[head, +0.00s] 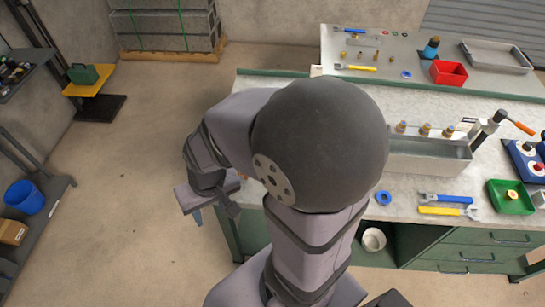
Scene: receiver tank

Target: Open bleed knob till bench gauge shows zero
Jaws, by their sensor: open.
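My gripper (212,208) is partly in view left of the workbench (420,105), over the bench's left edge and the floor. It is open, and nothing shows between its fingers. My own arm covers the left part of the bench. I cannot pick out the bleed knob or the bench gauge with certainty. A blue block (524,160) with round pale faces and a red part stands at the right edge, too small to read.
A grey open tray (430,160), blue ring (383,198), wrenches (447,211) and green tray (511,198) are on the bench. A red bin (449,73) stands at the back. A white bucket (373,239) is below.

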